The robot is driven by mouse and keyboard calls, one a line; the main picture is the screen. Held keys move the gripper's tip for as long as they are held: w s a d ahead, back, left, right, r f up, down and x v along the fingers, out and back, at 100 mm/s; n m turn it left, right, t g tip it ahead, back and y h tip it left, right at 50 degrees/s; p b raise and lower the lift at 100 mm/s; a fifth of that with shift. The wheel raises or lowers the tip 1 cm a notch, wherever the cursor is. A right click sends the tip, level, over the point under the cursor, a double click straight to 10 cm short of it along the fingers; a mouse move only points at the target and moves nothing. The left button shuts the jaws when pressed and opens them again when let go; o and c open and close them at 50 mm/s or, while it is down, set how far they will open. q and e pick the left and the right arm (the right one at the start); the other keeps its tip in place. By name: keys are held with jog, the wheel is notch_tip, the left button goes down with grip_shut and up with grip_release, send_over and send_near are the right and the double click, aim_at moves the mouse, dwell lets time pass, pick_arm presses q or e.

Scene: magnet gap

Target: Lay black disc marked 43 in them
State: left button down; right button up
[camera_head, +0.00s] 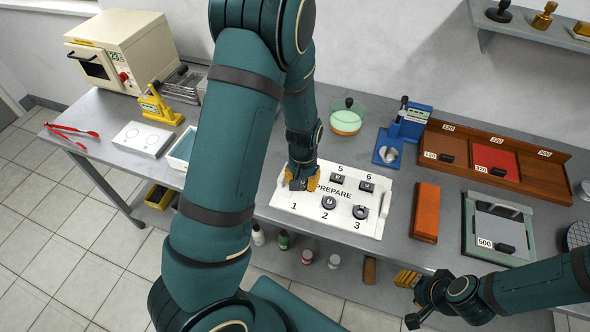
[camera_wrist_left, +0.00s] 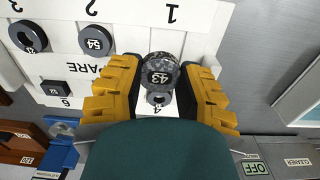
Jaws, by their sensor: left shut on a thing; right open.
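The black disc marked 43 (camera_wrist_left: 160,72) is dark and mottled and sits between the yellow fingers of my left gripper (camera_wrist_left: 158,85) in the left wrist view. My left gripper (camera_head: 301,182) is shut on it over the back left of the white PREPARE board (camera_head: 283,211), by the number 4. A small grey ringed piece (camera_wrist_left: 157,98) shows beside the disc there; I cannot tell whether they touch. In the head view the disc is mostly hidden by my gripper. My right gripper (camera_head: 414,292) is open and empty at the table's front edge.
Dark pieces stand by 2 (camera_head: 329,203), 3 (camera_head: 360,212), 5 (camera_head: 337,178) and 6 (camera_head: 367,186). Spot 1 is bare. An orange block (camera_head: 425,213) lies right of the board. A blue stand (camera_head: 403,133) and a glass dish (camera_head: 347,117) stand behind.

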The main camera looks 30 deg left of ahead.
aim_at(299, 195)
pick_arm(q)
jog(key=shift+a, duration=0.5)
jog(key=shift+f+b, duration=2.2)
jog(key=shift+f, duration=0.6)
jog(key=shift+f, duration=0.2)
jog(key=c, duration=0.6)
grip_release()
jog(key=shift+r, duration=0.1)
